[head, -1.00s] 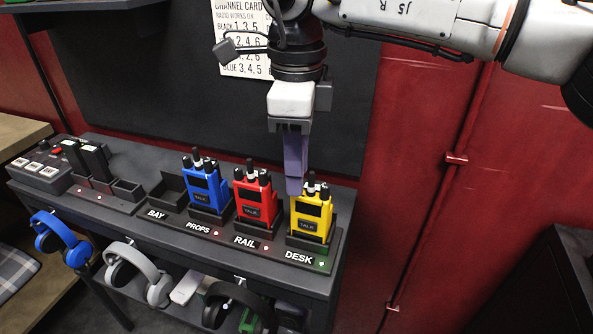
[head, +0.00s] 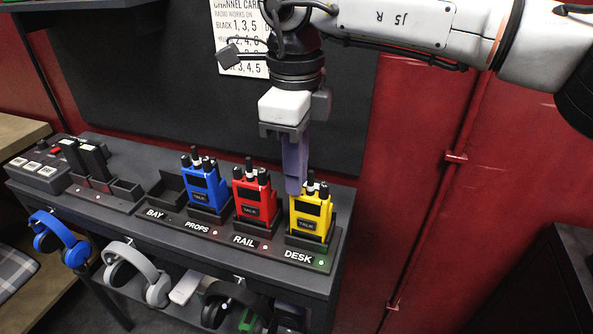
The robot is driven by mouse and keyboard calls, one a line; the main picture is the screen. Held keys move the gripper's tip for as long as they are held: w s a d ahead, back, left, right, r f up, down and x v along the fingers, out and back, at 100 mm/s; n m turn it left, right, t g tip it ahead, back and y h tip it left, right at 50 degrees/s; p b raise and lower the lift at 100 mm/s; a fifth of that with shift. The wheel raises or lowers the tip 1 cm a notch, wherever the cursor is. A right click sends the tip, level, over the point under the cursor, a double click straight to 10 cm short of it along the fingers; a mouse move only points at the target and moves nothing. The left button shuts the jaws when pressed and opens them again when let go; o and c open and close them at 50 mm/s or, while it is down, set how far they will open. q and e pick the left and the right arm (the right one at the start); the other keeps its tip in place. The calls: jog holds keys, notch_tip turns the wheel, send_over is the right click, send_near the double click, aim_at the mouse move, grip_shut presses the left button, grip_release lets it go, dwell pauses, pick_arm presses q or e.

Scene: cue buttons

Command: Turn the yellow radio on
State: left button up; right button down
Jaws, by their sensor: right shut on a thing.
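The yellow radio (head: 309,216) stands upright in the dock marked DESK, at the right end of the shelf. Several dark stubs, knobs or an antenna, rise from its top. My right gripper (head: 294,188) comes down from above with its purple fingers at the left stub on the radio's top. The fingers are shut on that top knob and hide most of it. The small light (head: 321,262) by the DESK label glows greenish. My left gripper is out of view.
The red radio (head: 253,200) stands close on the left in RAIL, the blue radio (head: 205,188) in PROPS. The BAY dock (head: 168,190) is empty. Headphones (head: 62,240) hang along the shelf front. A partly hidden channel card (head: 236,15) is on the dark board behind.

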jog(key=shift+m, duration=1.3)
jog(key=c, duration=1.8)
grip_release()
jog(key=shift+o, duration=0.2)
jog(key=shift+r, duration=0.1)
notch_tip(320, 180, up, 10)
